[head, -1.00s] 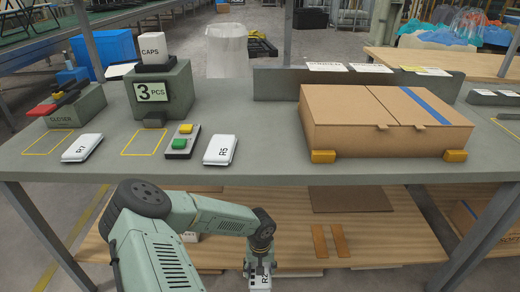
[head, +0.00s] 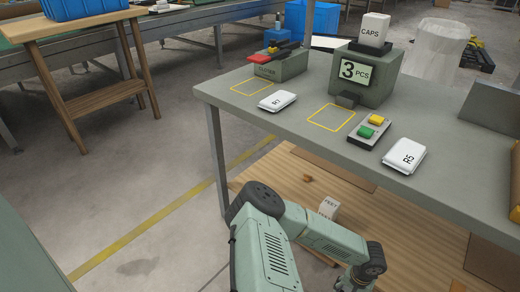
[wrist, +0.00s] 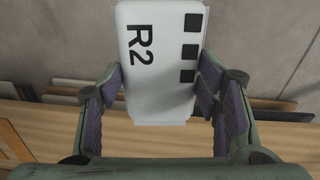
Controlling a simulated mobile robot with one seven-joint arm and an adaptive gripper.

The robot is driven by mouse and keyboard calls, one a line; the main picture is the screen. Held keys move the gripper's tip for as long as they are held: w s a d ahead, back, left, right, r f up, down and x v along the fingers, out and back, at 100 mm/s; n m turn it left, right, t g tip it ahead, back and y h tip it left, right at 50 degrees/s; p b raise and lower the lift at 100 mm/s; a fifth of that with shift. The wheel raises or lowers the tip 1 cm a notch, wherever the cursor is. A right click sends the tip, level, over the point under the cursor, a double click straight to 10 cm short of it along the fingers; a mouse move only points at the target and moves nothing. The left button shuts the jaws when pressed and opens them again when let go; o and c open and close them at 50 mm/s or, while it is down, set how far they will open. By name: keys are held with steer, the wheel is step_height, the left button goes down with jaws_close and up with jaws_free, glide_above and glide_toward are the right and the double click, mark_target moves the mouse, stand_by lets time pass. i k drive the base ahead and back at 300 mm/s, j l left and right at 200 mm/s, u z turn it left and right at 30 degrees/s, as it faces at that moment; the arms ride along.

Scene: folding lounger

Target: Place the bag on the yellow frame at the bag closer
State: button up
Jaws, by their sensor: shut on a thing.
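My gripper (wrist: 160,88) is shut on a white bag (wrist: 158,45) marked R2, with black squares along one side; purple pads press on both sides of it. In the head view my wrist is at the bottom edge, and the gripper and bag are out of sight. The bag closer (head: 281,66) is a grey-green block with a red part on top, at the far left of the grey table. The yellow frame (head: 236,90) at the closer is a thin empty outline on the table in front of it.
A white R7 pack (head: 277,102) lies just right of that frame. A second yellow outline (head: 314,122) lies before the 3 PCS block (head: 366,85). A button box (head: 369,133) and a white R5 pack (head: 405,156) are nearby. The grey table edge (head: 300,135) stands above a wooden shelf.

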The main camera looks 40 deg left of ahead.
mark_target(252, 86)
steer(key=u, duration=0.65)
steer(key=i+u, duration=0.1)
steer(key=u, duration=0.55)
steer(key=l+u, duration=0.15)
steer(key=u, duration=0.55)
steer(key=i+l+u, duration=0.1)
steer(key=u, duration=0.55)
steer(key=l+u, duration=0.1)
steer(key=u, duration=0.55)
steer(key=l+u, duration=0.1)
steer(key=u, duration=1.2)
steer(key=k+l+u, duration=0.1)
steer(key=u, duration=0.55)
